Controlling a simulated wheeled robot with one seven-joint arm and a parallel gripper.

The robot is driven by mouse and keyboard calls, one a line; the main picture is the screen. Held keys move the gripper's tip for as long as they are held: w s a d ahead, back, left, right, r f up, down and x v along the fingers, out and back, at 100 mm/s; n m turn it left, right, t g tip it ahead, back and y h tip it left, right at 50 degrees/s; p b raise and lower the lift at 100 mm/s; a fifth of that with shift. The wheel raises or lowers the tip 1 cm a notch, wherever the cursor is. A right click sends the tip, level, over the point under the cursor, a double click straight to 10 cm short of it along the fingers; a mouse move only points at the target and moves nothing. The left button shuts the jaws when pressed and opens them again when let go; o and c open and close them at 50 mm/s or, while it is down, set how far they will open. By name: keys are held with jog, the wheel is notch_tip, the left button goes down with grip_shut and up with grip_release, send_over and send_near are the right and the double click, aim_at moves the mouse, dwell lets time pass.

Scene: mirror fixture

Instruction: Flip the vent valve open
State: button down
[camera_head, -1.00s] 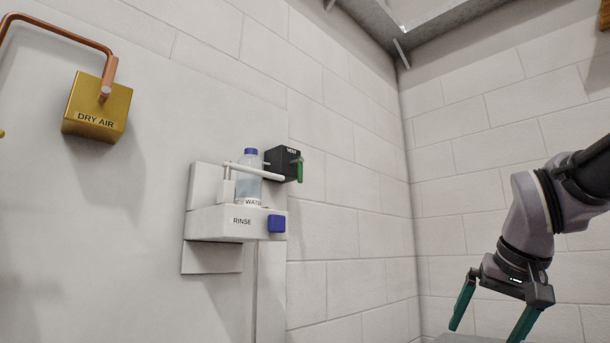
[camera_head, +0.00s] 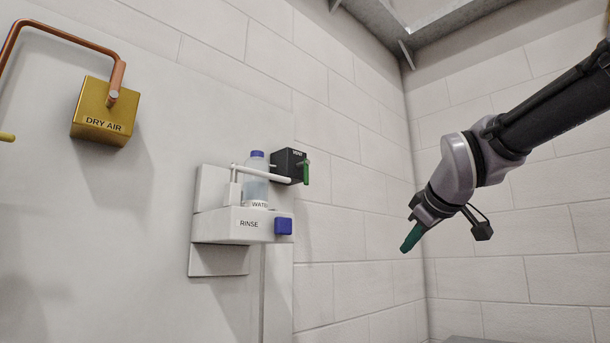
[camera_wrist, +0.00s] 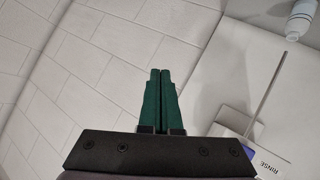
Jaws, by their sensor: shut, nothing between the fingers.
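The vent valve is a black box (camera_head: 288,166) marked VENT on the wall, with a green lever (camera_head: 306,173) hanging down on its right side. My gripper (camera_head: 404,250) is to the right of the valve and lower, well apart from it, pointing down and left. In the wrist view its green fingers (camera_wrist: 159,75) are pressed together with nothing between them. The valve and its lever cannot be made out in the wrist view.
A white rinse holder (camera_head: 240,226) with a blue button (camera_head: 283,226) carries a water bottle (camera_head: 255,188) just left of the valve. A white rod crosses before the bottle. A brass dry air box (camera_head: 103,112) with a copper pipe is far left. Space between gripper and valve is clear.

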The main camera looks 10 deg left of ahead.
aim_at(304, 174)
jog(key=a+r+n+t+y, duration=0.2)
jog(key=a+r+n+y, duration=0.5)
jog(key=a+r+n, duration=0.9)
jog(key=a+r, duration=0.2)
jog(key=a, duration=0.1)
jog(key=shift+a+r+t, duration=0.2)
jog(key=shift+a+t, duration=0.1)
jog(key=shift+t, duration=0.1)
jog(key=shift+w+a, duration=0.55)
jog(key=shift+w, duration=1.3)
jog(key=shift+w+a, duration=0.5)
jog(key=shift+w, duration=1.3)
jog(key=shift+w+a, duration=0.55)
jog(key=shift+w, duration=1.3)
